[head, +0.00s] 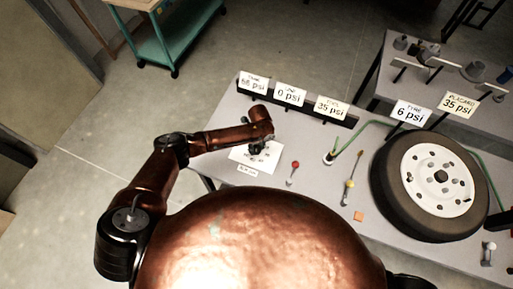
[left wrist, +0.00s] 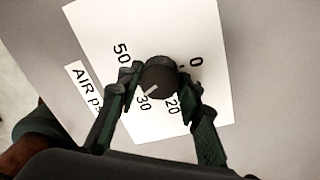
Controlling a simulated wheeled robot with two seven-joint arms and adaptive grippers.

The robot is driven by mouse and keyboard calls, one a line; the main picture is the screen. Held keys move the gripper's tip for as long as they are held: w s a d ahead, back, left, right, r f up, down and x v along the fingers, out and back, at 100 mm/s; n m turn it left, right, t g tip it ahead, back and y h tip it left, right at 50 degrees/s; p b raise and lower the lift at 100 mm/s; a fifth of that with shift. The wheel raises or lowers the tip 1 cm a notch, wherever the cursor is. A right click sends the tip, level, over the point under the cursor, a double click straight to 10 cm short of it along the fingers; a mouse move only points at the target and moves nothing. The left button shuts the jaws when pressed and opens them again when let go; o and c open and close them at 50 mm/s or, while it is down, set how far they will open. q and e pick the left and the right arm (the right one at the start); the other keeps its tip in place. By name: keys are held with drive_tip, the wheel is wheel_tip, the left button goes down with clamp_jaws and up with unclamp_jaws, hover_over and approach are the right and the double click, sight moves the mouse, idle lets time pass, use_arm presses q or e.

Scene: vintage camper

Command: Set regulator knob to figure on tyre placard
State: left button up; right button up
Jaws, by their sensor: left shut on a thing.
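The regulator knob (left wrist: 160,76) is a dark round knob on a white dial sheet (left wrist: 205,30) marked 0, 20, 30 and 50. Its white pointer aims near 30, seemingly slightly to the 50 side; a finger hides the dial between 30 and 50. My left gripper (left wrist: 162,84) is shut on the knob, one finger each side. In the head view my left gripper (head: 262,146) is over the dial sheet (head: 244,157) and hides the knob. The tyre placard card (head: 458,104) reads 35 psi. My right gripper is not in view.
Cards on the bench read 58 psi (head: 253,83), 0 psi (head: 290,95), 35 psi (head: 331,108) and, for the tyre, 6 psi (head: 407,112). A red-topped lever (head: 295,165), a yellow-topped lever (head: 350,184) and the wheel (head: 435,185) are to the right.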

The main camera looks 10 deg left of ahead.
sight(258, 147)
use_arm(q)
drive_tip(key=o, duration=1.2)
drive_tip(key=shift+c, duration=0.2)
wheel_tip(258, 147, up, 12)
drive_tip(key=shift+w+d, duration=0.2)
drive_tip(key=shift+w, duration=0.05)
